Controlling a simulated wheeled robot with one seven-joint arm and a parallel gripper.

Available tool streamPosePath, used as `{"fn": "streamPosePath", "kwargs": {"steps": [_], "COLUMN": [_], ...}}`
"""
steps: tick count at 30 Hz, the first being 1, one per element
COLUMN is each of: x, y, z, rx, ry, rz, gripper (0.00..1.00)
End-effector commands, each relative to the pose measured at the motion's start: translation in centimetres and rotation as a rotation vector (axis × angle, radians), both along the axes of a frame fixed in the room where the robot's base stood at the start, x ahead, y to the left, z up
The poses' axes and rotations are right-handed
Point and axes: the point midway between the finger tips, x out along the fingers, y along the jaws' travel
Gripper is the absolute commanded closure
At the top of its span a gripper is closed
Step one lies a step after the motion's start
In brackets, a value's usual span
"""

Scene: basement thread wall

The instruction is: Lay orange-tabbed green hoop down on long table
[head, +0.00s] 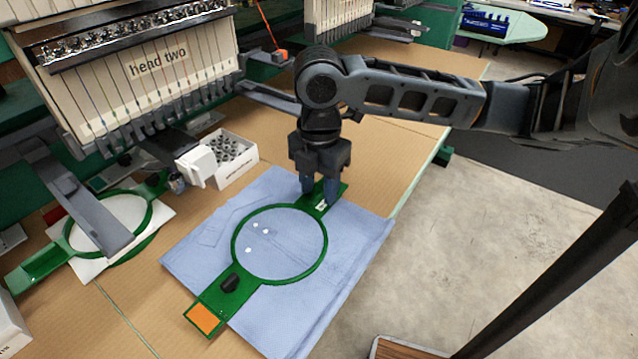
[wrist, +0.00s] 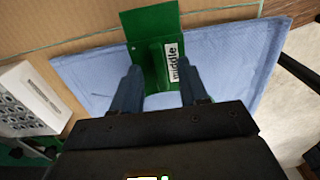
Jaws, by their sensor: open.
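The green hoop (head: 234,258) with an orange tab (head: 203,318) lies flat over a blue cloth (head: 350,270) on the long tan table (head: 400,160). White spots show on the cloth inside its ring. My gripper (head: 320,197) is at the hoop's far end, pointing down, with a finger on each side of the green tab. In the wrist view the open fingers (wrist: 160,85) stand to either side of the green tab (wrist: 152,28), which bears a label (wrist: 172,62) reading "puddle". Whether the fingers touch the tab cannot be told.
An embroidery machine marked "head two" (head: 160,68) stands at the upper left. Another green hoop (head: 70,235) with white fabric sits under its arm. A white box of bobbins (head: 232,160) is left of my gripper. Bare table lies beyond the cloth.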

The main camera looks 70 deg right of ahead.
Motion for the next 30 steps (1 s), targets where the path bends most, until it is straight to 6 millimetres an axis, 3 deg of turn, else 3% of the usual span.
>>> {"fn": "streamPosePath", "kwargs": {"steps": [5, 18, 30], "x": [0.0, 0.0, 0.0], "y": [0.0, 0.0, 0.0], "z": [0.5, 6.9, 7.8], "rx": [0.000, -0.001, 0.000], "ry": [-0.001, -0.001, 0.000], "rz": [0.000, 0.000, 0.000], "gripper": [0.56, 0.56, 0.56]}}
